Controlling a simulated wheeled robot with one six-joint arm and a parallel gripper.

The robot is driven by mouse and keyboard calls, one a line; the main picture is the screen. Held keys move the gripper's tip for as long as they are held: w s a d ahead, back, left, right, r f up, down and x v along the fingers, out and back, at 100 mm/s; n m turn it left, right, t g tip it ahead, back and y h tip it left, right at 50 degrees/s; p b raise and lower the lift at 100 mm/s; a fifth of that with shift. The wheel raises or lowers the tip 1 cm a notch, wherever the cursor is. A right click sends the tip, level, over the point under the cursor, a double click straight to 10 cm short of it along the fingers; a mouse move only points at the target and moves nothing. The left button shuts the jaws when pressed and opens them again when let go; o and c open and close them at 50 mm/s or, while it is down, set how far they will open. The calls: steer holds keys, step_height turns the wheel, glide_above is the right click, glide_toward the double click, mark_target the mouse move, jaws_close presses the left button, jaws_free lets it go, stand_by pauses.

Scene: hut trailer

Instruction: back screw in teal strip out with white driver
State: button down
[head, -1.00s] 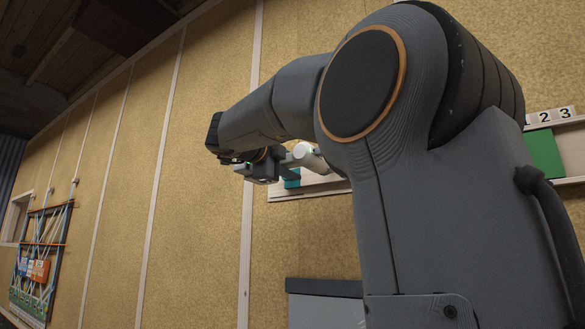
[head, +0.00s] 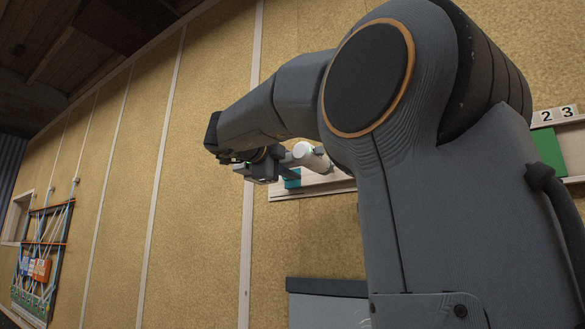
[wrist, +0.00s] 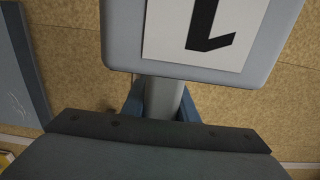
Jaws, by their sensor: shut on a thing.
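My gripper (head: 284,162) is out at the far end of my arm, in front of the wall. It is shut on the white driver (head: 309,155), whose pale round body shows beside the jaws. In the wrist view the driver's broad pale end (wrist: 122,35) bears a black "1" on a white label, and its grey stem (wrist: 163,95) runs down between the blue-grey fingers. The teal strip (head: 292,181) shows as a small patch just below the driver in the head view. The back screw and the driver's tip cannot be seen.
A pale wall ledge (head: 315,189) runs behind the gripper, partly hidden by my arm. A green panel (head: 550,150) and number tiles (head: 555,115) are at the right. A corded rack (head: 42,260) hangs far left. A grey-topped box (head: 325,288) stands below.

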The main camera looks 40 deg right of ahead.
mark_target(297, 150)
steer(key=shift+a+r, duration=0.1)
steer(key=shift+r, duration=0.05)
stand_by(1.4)
steer(key=shift+v, duration=1.4)
steer(key=s, duration=0.2)
steer(key=s+b, duration=0.1)
steer(key=s, duration=0.2)
steer(key=s+a+b, duration=0.1)
steer(key=s, duration=0.2)
